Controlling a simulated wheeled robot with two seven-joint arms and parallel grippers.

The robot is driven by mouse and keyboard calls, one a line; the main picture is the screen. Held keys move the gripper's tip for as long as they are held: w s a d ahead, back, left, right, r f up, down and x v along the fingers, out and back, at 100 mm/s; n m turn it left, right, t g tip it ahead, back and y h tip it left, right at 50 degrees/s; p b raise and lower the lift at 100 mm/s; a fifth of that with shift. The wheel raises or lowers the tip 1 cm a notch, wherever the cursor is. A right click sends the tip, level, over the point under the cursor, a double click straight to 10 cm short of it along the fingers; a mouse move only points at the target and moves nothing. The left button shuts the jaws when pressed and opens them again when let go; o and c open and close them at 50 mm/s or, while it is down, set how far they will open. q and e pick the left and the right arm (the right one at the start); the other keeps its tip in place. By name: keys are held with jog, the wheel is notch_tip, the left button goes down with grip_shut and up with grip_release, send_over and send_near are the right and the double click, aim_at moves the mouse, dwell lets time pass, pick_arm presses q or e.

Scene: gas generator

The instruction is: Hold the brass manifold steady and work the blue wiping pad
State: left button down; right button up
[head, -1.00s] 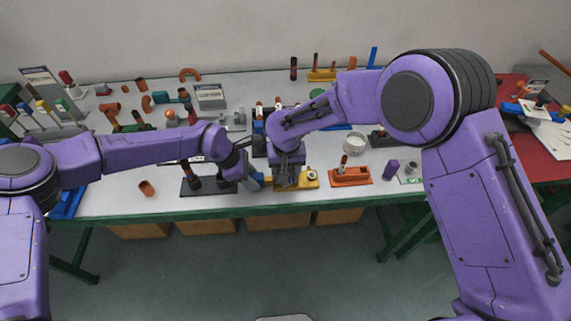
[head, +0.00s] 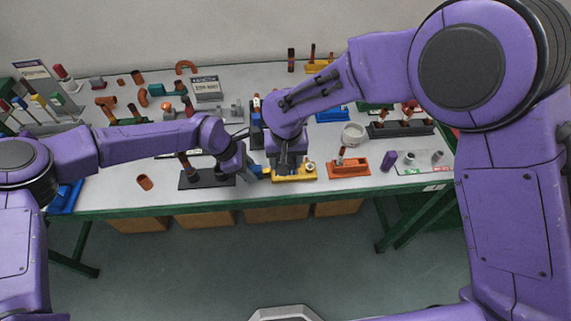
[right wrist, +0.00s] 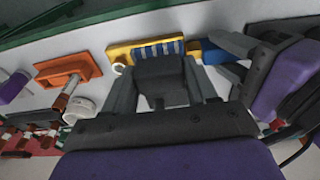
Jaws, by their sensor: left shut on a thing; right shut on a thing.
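The brass manifold (head: 296,174), a yellow block, lies near the table's front edge. The right wrist view shows its slotted face (right wrist: 150,49), with blue showing between the ribs. My left gripper (head: 252,169) comes in from the left, shut on the blue wiping pad (head: 260,172). The pad (right wrist: 217,54) is at the manifold's left end in the head view; I cannot tell whether they touch.
A black base (head: 200,181) stands left of the manifold and an orange tray (head: 348,169) to its right. A white round dish (head: 353,135) and a purple block (head: 388,161) are farther right. Fittings and signs crowd the back. The front table edge is close.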

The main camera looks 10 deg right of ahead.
jog(key=shift+r, duration=1.15)
pick_arm(q)
jog(key=c, duration=0.7)
grip_release()
jog(key=v, duration=1.2)
